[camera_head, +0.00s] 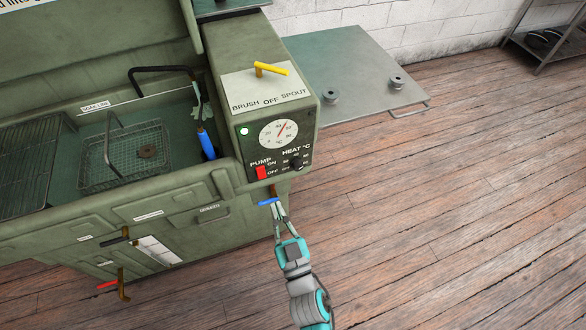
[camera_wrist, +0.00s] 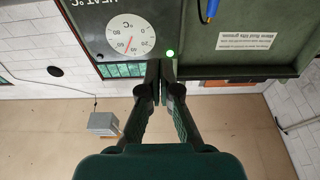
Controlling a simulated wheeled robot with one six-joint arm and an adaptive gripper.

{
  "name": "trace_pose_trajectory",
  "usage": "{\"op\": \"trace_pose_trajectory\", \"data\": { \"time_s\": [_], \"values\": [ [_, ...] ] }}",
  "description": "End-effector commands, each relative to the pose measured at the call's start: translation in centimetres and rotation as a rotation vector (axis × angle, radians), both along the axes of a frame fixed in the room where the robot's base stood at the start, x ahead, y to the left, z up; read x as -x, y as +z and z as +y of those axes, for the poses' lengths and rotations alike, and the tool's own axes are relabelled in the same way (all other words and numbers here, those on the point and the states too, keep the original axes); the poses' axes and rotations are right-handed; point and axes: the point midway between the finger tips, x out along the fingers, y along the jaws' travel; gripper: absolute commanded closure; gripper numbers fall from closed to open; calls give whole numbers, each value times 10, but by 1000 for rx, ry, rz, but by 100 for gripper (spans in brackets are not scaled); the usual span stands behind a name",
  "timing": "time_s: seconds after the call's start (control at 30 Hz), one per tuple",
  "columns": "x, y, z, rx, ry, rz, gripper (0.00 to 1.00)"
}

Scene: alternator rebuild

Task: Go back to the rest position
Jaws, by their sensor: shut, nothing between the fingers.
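My gripper (camera_head: 276,205) is in front of the green parts washer, just below its control box (camera_head: 285,130). Its fingers are shut with nothing between them. In the wrist view my gripper (camera_wrist: 161,68) points up at the control box, which appears upside down with the round dial (camera_wrist: 131,36) and a lit green lamp (camera_wrist: 170,53). I cannot tell whether the fingertips touch the washer. The red pump switch (camera_head: 261,172) and the black heat knob (camera_head: 297,164) are just above my gripper in the head view.
The washer basin (camera_head: 90,140) holds a wire basket (camera_head: 122,165) with a brown ring-shaped part (camera_head: 147,151). A blue-handled brush (camera_head: 207,144) stands at its right. A side table (camera_head: 350,75) carries two small metal parts. The wooden floor (camera_head: 450,220) to the right is clear.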

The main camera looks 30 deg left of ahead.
Motion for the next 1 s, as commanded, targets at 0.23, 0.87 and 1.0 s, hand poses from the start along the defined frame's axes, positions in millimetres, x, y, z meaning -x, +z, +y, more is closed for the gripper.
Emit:
{"op": "trace_pose_trajectory", "data": {
  "time_s": [0.23, 0.87, 1.0],
  "values": [
    [0, -1, -3, 1, -5, 3, 100],
    [78, -44, -239, 129, -384, 184, 100],
    [111, -39, -283, 154, -480, 238, 100]
  ]
}}
